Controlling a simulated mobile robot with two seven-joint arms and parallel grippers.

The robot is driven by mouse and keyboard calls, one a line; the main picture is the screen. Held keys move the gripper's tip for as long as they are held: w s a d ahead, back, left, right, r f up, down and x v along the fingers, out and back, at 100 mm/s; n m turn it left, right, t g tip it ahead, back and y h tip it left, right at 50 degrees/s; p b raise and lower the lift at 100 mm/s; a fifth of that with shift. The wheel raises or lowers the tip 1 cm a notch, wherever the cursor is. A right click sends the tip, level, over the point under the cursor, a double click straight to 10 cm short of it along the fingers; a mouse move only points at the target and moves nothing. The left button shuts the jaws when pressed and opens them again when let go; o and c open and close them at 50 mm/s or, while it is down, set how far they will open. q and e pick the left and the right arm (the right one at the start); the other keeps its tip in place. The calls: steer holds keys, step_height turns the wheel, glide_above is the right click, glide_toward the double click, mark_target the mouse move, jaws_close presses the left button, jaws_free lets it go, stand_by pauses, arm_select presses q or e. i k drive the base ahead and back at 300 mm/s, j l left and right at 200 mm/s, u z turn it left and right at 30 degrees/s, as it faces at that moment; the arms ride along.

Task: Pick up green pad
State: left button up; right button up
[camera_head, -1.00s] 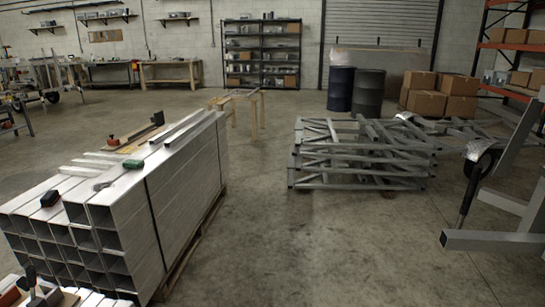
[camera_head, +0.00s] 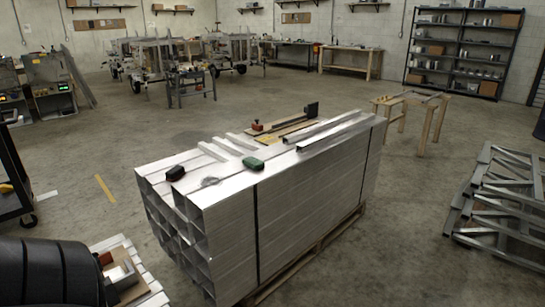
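The green pad (camera_head: 253,163) is a small green block lying on top of a stack of aluminium square tubes (camera_head: 300,215), near the middle of the stack's near half. A dark block (camera_head: 175,173) lies to its left on the same stack, close to the tube ends. A ring-like grey item (camera_head: 210,182) lies between them. Neither of my grippers shows in the head view.
The stack sits on a wooden pallet (camera_head: 290,280). A board with a red-handled tool (camera_head: 257,127) and loose bars lie on top. Metal frames (camera_head: 505,205) lie at right, a wooden trestle (camera_head: 410,110) behind.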

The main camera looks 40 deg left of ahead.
mark_target(251, 162)
steer(key=i+u, duration=0.35)
steer(key=i, duration=0.25)
steer(key=i+l+u, duration=0.35)
steer(key=i, duration=0.2)
steer(key=i+u, duration=0.3)
steer(key=u, duration=0.2)
steer(key=i+l+u, duration=0.2)
steer(key=u, duration=0.3)
steer(key=i+l+u, duration=0.3)
steer(key=u, duration=0.15)
steer(key=i+l+u, duration=0.2)
steer(key=l+u, duration=0.15)
steer(key=u, duration=0.15)
steer(key=i+l+u, duration=0.15)
steer(key=l+u, duration=0.7)
steer(key=u, duration=0.15)
